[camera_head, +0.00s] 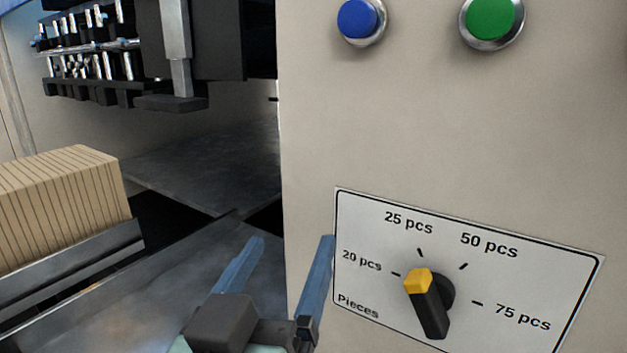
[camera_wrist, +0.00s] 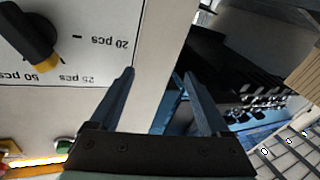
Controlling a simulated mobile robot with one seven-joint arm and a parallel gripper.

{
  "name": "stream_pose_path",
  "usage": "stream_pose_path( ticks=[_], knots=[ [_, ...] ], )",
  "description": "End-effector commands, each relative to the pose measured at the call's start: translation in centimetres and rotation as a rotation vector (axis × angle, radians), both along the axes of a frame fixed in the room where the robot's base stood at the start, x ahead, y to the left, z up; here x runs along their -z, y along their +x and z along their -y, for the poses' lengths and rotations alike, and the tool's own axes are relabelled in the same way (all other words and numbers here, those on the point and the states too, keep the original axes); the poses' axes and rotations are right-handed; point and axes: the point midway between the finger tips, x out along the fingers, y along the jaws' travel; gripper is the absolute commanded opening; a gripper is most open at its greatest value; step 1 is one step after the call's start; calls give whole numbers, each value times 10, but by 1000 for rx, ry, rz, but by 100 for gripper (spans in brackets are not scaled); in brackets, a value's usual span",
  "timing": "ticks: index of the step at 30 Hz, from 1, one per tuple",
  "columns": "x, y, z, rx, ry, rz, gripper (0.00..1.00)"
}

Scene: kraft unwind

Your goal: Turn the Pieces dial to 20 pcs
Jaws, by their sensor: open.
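The Pieces dial (camera_head: 433,312) is a black bar knob with a yellow tip, on a white label plate (camera_head: 540,270) at the lower right of the head view. The yellow tip points up and slightly left, roughly toward the 25 pcs mark; the 20 pcs mark lies to its left. In the wrist view the dial (camera_wrist: 28,35) shows at the upper left, with its labels upside down. My gripper (camera_head: 290,245) is open and empty, to the left of the dial and apart from it. Its fingers (camera_wrist: 158,74) are beside the plate's 20 pcs side in the wrist view.
A blue button (camera_head: 358,18) and a green button (camera_head: 490,18) sit above on the beige panel (camera_head: 450,120). Left of the panel's edge is a machine opening with a dark metal table (camera_head: 210,165) and a stack of brown cardboard (camera_head: 65,200).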

Motion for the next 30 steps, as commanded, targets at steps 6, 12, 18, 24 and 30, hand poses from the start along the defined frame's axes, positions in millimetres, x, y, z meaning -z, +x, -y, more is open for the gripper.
stream_pose_path(
  ticks=[6,12,18,24,30],
  knots=[
    [-16,-31,4,166,-48,-258,80],
    [-26,-77,15,333,-87,-432,80],
    [-35,-113,24,449,-107,-522,80],
    [-33,-123,29,490,-111,-547,80],
    [-23,-108,48,496,-111,-549,80]
  ],
)
